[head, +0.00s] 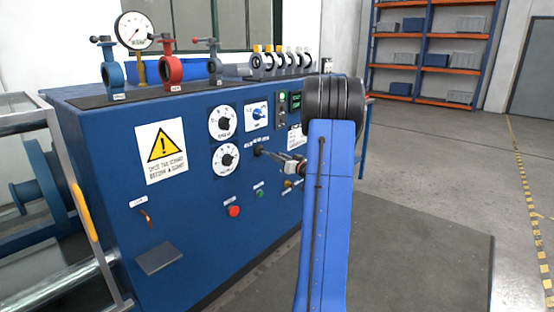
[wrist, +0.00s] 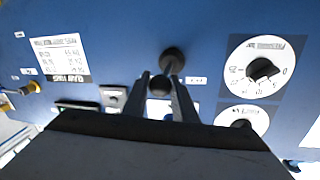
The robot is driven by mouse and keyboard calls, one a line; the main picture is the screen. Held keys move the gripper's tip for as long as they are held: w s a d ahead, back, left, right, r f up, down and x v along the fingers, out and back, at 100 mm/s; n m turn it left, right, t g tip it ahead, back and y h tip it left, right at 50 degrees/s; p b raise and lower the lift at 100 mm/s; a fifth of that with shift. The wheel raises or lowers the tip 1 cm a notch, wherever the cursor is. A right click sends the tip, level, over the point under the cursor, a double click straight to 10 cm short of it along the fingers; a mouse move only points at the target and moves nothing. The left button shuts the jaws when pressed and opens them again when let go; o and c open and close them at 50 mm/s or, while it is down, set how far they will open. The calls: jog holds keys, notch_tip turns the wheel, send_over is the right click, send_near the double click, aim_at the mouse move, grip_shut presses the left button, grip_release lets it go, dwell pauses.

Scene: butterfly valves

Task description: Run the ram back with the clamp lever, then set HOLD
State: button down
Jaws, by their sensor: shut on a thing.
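The clamp lever (head: 264,152) sticks out of the front of the blue console, right of the lower dial. In the wrist view the lever (wrist: 173,63) has a dark round boss and a short rod ending in a dark ball knob (wrist: 160,85). My gripper (head: 276,156) reaches the lever from the right. In the wrist view my gripper (wrist: 160,94) is shut on the ball knob, with a finger on each side. Small white labels flank the boss, too small to read. The ram cannot be made out for certain.
Two white dials (head: 222,122) and a yellow warning sign (head: 162,150) are on the console (head: 110,130). A red button (head: 234,211) sits below. Red and blue valves (head: 171,72) and a gauge stand on top. A metal rail frame (head: 80,200) is at left; open floor lies right.

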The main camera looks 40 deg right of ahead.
jog(key=shift+r, duration=0.1)
jog(key=c, duration=1.4)
grip_release()
jog(key=shift+c, duration=0.2)
jog(key=shift+s, duration=0.15)
jog(key=s+a, duration=0.2)
jog(key=s, duration=1.5)
jog(key=shift+w+a, duration=0.1)
